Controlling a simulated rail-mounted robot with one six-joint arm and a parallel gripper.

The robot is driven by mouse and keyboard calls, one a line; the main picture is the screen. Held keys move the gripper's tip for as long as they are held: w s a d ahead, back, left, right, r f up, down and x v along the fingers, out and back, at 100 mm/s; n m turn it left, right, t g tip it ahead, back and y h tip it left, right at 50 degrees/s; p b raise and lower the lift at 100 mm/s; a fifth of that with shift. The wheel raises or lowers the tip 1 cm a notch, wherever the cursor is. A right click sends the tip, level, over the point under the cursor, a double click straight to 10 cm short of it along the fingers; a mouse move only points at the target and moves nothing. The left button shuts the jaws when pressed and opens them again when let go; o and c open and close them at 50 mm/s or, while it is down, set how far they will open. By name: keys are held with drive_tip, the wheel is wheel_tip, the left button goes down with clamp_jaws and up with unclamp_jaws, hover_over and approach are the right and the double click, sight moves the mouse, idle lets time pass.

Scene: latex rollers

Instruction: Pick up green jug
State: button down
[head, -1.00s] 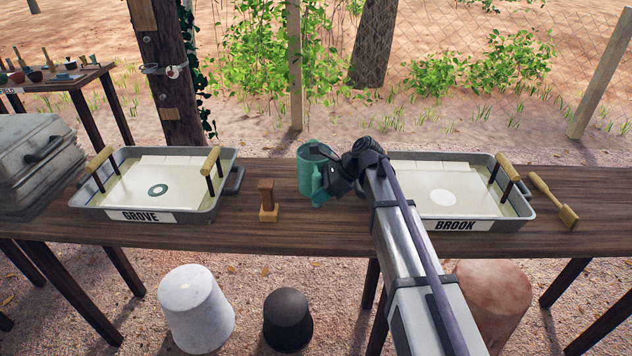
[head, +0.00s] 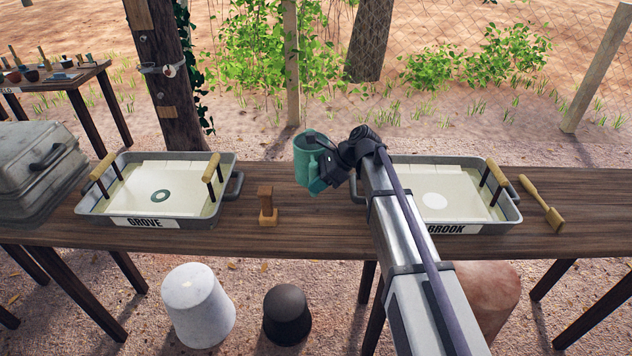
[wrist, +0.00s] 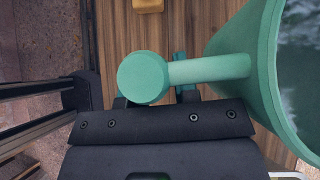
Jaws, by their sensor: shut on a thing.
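The green jug (head: 308,160) is in the middle of the head view, upright or nearly so, and appears raised above the wooden table. My gripper (head: 326,180) is at its lower right side and is shut on its handle. In the wrist view the jug's rim and wall (wrist: 258,70) fill the right side. Its handle (wrist: 205,70) with a round end reaches left, just beyond the dark gripper body (wrist: 155,125). The fingertips are mostly hidden behind the handle.
The GROVE tray (head: 120,215) stands left and the BROOK tray (head: 470,215) right, partly behind my arm. A small wooden block with a post (head: 267,205) stands left of the jug. Bare table (head: 290,235) lies in front.

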sight(316, 169)
drive_tip(key=shift+r+p, duration=1.6)
drive_tip(key=shift+r, duration=0.45)
